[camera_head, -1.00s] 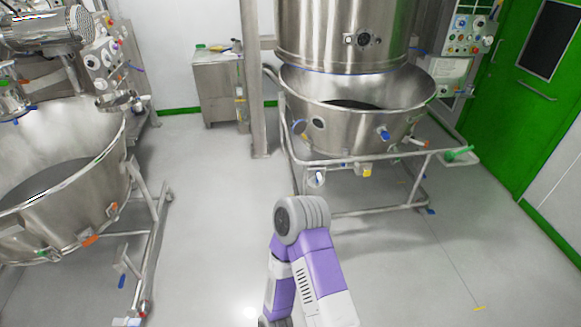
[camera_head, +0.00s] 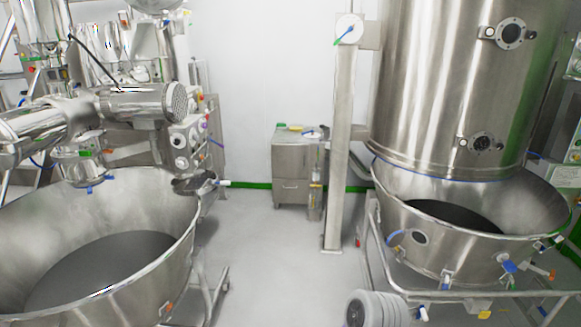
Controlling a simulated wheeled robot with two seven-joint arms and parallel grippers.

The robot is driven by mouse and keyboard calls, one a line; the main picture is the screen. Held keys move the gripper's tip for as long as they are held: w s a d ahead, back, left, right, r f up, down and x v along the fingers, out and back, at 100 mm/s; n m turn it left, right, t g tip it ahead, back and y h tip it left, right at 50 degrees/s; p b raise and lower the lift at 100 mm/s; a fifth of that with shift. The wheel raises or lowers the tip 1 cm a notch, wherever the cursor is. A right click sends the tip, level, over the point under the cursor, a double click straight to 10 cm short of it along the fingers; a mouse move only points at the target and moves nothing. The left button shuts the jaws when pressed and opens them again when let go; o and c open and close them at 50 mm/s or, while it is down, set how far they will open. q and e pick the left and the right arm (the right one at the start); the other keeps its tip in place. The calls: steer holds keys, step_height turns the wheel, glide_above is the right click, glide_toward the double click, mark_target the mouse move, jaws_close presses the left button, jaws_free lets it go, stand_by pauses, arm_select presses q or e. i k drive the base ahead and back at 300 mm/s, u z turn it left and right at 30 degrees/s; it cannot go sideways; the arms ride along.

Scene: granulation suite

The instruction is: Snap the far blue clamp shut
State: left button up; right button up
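A blue clamp-like fitting (camera_head: 508,264) sits on the front of the right steel bowl (camera_head: 465,255). A smaller blue piece (camera_head: 446,283) is lower on that bowl's front. I cannot tell which of these is the far blue clamp, or whether any is open or shut. Neither of my grippers is in view. Only a grey rounded joint of my arm shows at the bottom edge, below and left of the right bowl.
A large steel bowl (camera_head: 110,235) with dark contents fills the left. A tall steel vessel (camera_head: 455,90) stands above the right bowl, whose tubular frame (camera_head: 380,270) juts out. A post (camera_head: 338,150) and a steel cabinet (camera_head: 292,175) stand behind. Grey floor (camera_head: 265,260) between is clear.

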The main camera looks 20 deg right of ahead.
mark_target(445, 284)
steer(key=z, duration=0.3)
steer(key=i, duration=2.05)
steer(key=z, duration=1.5)
steer(key=i, duration=1.1)
steer(key=z, duration=1.55)
steer(key=i, duration=0.4)
steer(key=z, duration=0.35)
